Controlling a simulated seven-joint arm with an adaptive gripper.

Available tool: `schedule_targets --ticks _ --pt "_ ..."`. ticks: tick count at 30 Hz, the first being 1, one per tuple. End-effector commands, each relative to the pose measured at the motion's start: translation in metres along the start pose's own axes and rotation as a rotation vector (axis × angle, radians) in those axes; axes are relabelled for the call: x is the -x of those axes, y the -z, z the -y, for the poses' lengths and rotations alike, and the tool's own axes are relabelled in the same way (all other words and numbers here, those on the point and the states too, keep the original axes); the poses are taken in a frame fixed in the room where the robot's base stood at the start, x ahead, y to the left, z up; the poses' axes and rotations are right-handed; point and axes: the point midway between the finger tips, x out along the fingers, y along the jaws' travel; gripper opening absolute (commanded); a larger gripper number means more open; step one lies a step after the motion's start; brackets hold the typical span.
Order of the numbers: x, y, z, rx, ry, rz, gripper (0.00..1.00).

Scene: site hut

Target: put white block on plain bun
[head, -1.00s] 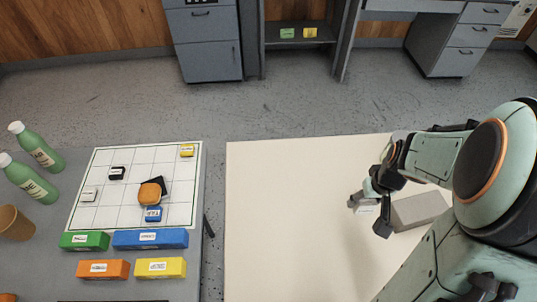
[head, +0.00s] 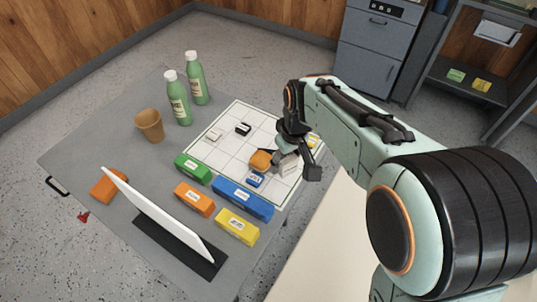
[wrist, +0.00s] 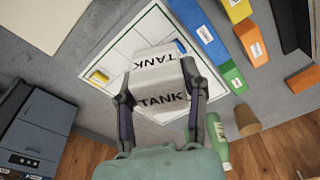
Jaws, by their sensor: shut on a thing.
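My gripper (head: 299,165) is shut on the white block (head: 289,166) and holds it over the right part of the gridded board. In the wrist view the white block (wrist: 158,88) sits between the fingers (wrist: 160,98), with "TANK" printed on two faces. The plain bun (head: 260,160), orange-brown and rounded, rests on the board, just left of the held block in the head view. Whether block and bun touch cannot be told. A black piece lies partly hidden by the bun. The bun is hidden in the wrist view.
The gridded white board (head: 226,155) lies on a grey table. A small blue block (head: 256,181) is close by the bun. Green (head: 193,168), long blue (head: 243,198), orange and yellow blocks line its near edge. Two green bottles (head: 178,98) and a brown cup (head: 149,126) stand left.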

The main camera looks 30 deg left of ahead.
Motion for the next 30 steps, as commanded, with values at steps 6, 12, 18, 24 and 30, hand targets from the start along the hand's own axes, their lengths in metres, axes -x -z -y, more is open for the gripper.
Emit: schedule_targets --ticks 6,12,18,24,30 --pt "-0.011 0.020 0.018 0.059 0.009 0.000 0.04" --pt "-0.043 0.066 0.001 0.059 0.009 0.000 0.04" --pt "-0.084 0.100 -0.013 0.058 0.010 0.003 0.04" --pt "-0.112 0.118 -0.021 0.057 0.009 0.000 0.04" --pt "-0.124 0.124 -0.023 0.057 0.009 -0.001 0.04"
